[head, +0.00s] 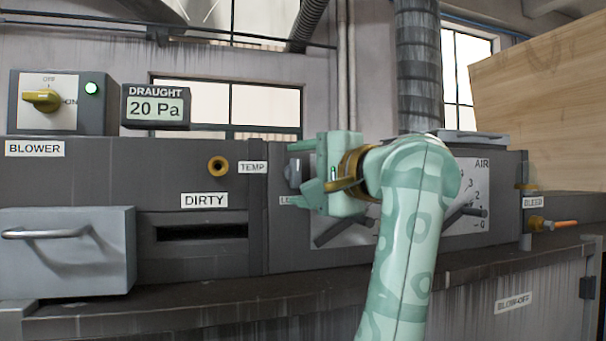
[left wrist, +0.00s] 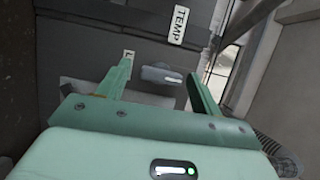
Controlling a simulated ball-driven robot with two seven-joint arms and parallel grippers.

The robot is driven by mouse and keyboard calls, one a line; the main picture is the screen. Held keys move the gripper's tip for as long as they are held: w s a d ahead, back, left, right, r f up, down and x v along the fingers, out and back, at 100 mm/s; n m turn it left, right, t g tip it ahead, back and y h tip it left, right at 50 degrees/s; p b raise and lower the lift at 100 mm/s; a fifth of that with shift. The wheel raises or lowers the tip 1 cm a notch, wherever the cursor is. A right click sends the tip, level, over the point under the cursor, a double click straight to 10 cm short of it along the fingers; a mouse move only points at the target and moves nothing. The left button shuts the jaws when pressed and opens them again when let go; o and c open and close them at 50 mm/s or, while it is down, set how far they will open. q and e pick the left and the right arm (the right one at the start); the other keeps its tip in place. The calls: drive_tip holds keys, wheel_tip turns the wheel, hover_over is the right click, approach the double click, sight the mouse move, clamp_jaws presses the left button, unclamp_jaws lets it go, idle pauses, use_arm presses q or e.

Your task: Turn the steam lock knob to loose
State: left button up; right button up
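A small grey knob (head: 293,172) sits on the dark panel just left of my left gripper (head: 302,167) in the head view. In the left wrist view the knob (left wrist: 160,75) has a white line on its face and lies between the two fingers (left wrist: 160,69). The fingers are spread apart and pointed at the panel; I cannot tell whether they touch the knob. A label starting with "L" (head: 287,200) is partly hidden by the gripper, so its full wording cannot be read. My right gripper is not in view.
The AIR plate (head: 468,190) with levers is partly behind my left arm. The TEMP label (head: 253,168), a brass fitting (head: 218,166) and the DIRTY slot (head: 203,232) are to the left. The blower box (head: 60,118) stands far left. A wooden board (head: 545,110) is at right.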

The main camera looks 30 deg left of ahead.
use_arm(q)
drive_tip(key=v, duration=1.6)
drive_tip(key=shift+d+b, duration=0.2)
drive_tip(key=shift+b, duration=0.1)
drive_tip(key=shift+r, duration=0.1)
